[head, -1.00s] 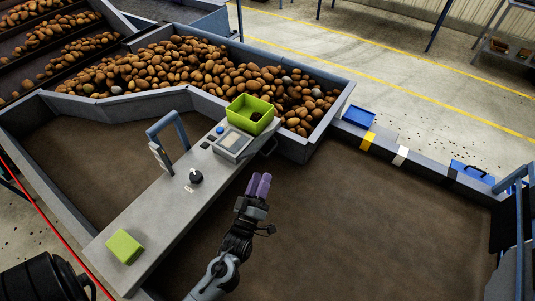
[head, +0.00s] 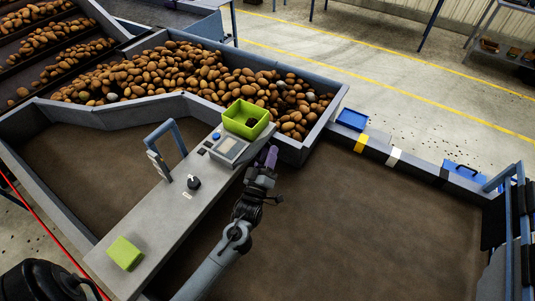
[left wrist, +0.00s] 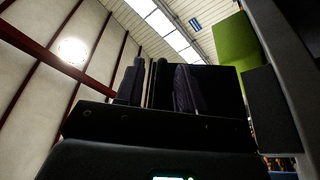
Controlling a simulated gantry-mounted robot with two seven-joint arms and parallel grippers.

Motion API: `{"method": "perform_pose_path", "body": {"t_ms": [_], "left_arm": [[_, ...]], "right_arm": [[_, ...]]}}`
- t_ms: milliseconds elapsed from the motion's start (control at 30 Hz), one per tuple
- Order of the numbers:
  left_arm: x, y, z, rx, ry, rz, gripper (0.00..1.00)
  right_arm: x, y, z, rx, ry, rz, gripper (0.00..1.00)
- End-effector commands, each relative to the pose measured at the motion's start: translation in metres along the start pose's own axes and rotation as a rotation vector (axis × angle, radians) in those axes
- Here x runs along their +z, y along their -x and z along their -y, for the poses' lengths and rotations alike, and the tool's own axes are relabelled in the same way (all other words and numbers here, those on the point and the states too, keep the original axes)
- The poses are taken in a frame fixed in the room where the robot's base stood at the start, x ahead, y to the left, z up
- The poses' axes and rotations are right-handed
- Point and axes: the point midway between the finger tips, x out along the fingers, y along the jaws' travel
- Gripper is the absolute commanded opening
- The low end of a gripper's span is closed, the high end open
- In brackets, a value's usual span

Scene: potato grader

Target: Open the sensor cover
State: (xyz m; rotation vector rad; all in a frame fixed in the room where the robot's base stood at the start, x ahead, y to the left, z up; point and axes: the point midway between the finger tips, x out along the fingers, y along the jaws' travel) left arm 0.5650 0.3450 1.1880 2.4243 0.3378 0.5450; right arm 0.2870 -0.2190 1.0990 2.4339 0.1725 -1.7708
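The grey console (head: 165,225) runs diagonally across the brown bed, with a small screen (head: 229,149) near its far end. In the earlier head frame a dark handle shows on the console's right side, below the green bin (head: 247,119). My left gripper (head: 269,158), with purple fingers, is now at that spot and largely hides it. In the left wrist view its dark fingers (left wrist: 160,85) stand apart with thin dark bars between them; I cannot tell whether they touch. No part is clearly recognisable as the sensor cover.
Potatoes (head: 190,72) fill the trough behind the console. A blue-grey hoop handle (head: 166,142), a black knob (head: 193,182) and a green block (head: 124,252) are on the console. The brown bed (head: 350,220) to the right is clear. A blue tray (head: 352,119) lies beyond it.

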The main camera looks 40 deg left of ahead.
Motion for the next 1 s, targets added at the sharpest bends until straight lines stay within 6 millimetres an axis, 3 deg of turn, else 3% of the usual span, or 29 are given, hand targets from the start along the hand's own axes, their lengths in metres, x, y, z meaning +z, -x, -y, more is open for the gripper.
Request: {"method": "perform_pose_path", "body": {"t_ms": [233, 500, 800, 1000], "left_arm": [[0.000, 0.000, 0.000, -0.001, 0.000, 0.001, 0.38], [0.000, 0.000, 0.000, -0.001, 0.000, 0.001, 0.00], [-0.001, -0.001, 0.000, -0.001, 0.000, 0.000, 0.00], [-0.026, -0.011, -0.004, 0.000, -0.001, -0.002, 0.00]], "right_arm": [[-0.001, 0.000, 0.001, -0.004, -0.005, -0.001, 0.43], [-0.001, 0.000, 0.001, -0.004, -0.006, -0.001, 0.43], [-0.001, 0.001, 0.000, -0.002, -0.002, 0.000, 0.43], [-0.005, 0.016, -0.002, 0.003, 0.003, 0.002, 0.43]]}}
